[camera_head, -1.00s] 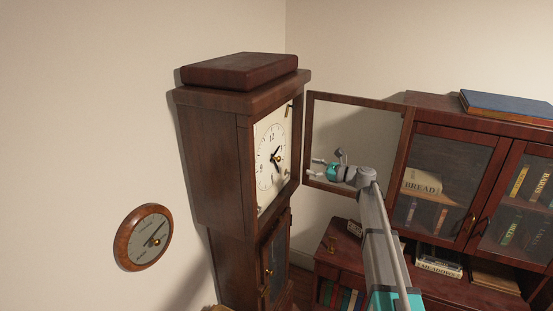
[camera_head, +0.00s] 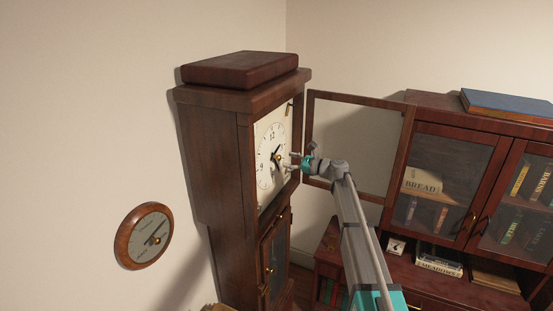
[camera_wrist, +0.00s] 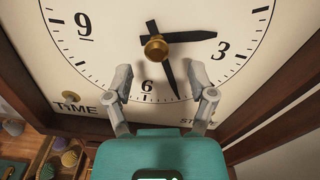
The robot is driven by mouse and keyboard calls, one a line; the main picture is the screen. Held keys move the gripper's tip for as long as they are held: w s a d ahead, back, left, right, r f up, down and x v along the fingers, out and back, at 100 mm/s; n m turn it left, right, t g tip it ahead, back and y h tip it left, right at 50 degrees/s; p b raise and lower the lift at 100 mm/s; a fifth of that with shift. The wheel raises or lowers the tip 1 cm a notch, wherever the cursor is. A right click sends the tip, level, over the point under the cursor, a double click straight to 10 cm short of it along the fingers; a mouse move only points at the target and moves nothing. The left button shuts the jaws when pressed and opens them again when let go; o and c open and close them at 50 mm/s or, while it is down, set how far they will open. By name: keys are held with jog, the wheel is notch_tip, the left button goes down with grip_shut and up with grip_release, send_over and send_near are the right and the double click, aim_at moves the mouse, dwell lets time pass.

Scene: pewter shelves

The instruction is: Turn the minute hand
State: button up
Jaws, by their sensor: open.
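The tall wooden clock (camera_head: 212,150) stands against the left wall with its white dial (camera_head: 266,182) facing right. In the wrist view the dial (camera_wrist: 110,50) fills the frame. The thin black minute hand (camera_wrist: 170,78) points down, between 5 and 6. The other black hand (camera_wrist: 195,37) points right, a little above the 3. Both meet at a brass hub (camera_wrist: 157,47). My gripper (camera_head: 290,161) is open close to the dial. In the wrist view its fingers (camera_wrist: 164,88) appear on either side of the minute hand's lower end; contact cannot be told.
The clock's glazed door (camera_head: 358,135) hangs open just right of my gripper. A glass-fronted bookcase (camera_head: 424,118) stands at the right. A small round dial (camera_head: 143,236) hangs on the left wall. A wooden frame edge (camera_wrist: 275,100) runs close to the right finger.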

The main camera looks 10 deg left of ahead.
aim_at(281, 157)
jog(key=shift+x, duration=2.15)
grip_shut()
jog(key=shift+a+r, duration=0.1)
jog(key=shift+a, duration=0.15)
jog(key=shift+d, duration=0.2)
jog(key=shift+a, duration=0.2)
